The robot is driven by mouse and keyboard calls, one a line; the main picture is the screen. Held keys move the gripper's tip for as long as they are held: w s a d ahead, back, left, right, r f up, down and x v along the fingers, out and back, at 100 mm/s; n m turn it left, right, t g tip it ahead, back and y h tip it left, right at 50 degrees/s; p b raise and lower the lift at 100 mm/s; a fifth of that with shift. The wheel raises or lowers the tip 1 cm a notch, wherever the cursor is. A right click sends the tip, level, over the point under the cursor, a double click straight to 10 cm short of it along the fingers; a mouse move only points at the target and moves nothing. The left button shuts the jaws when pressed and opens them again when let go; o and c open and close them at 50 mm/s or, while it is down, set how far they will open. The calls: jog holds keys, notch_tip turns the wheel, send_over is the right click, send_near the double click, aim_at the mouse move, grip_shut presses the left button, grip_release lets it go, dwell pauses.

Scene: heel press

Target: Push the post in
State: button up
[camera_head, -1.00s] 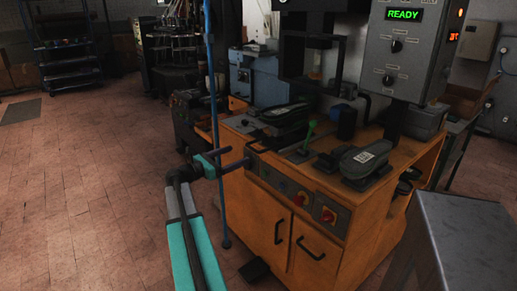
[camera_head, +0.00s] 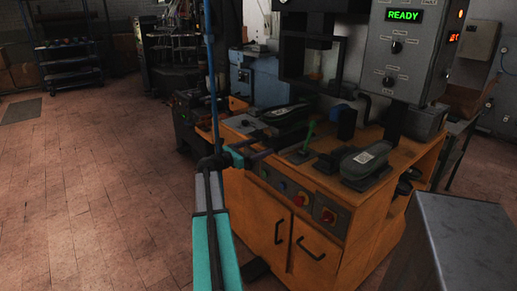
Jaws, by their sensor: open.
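I cannot tell for certain which part is the post. A dark upright block with a blue round end (camera_head: 347,121) stands at the back of the orange press bench (camera_head: 262,205). A green-knobbed lever (camera_head: 309,133) stands upright at its middle. A dark shoe form with a white label (camera_head: 366,160) lies at the front right, and another dark shoe form (camera_head: 287,112) lies at the back left. My gripper (camera_head: 256,151) is open and empty at the bench's left front edge, left of the lever. It appears apart from these parts; its contact with the bench edge is unclear.
A control box (camera_head: 405,45) reading READY hangs above the bench's right side. The dark press frame (camera_head: 293,55) rises behind. A grey box (camera_head: 468,245) fills the lower right. The floor at left is clear.

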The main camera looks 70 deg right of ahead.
jog(key=shift+s+d, duration=0.3)
jog(key=shift+d, duration=0.1)
